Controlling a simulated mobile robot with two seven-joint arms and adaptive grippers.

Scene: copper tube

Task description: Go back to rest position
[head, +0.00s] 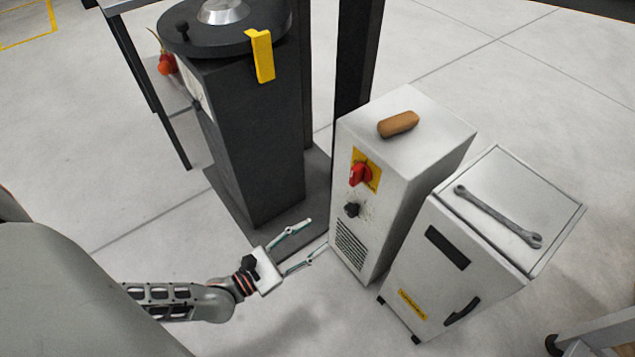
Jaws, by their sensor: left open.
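My left gripper (317,234) is open, with its two thin fingers spread and nothing between them. It is in the lower middle of the head view, in front of the dark machine's base plate and left of the light grey control cabinet. My left arm (180,300) reaches in from the lower left. My right gripper is not in the head view. No copper tube can be made out.
A dark pedestal machine (250,150) with a yellow bracket (262,55) stands behind. A control cabinet (345,215) with a red switch (360,174) carries a brown cylinder (398,124). A smaller cabinet (440,265) carries a wrench (498,216). Floor at left is clear.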

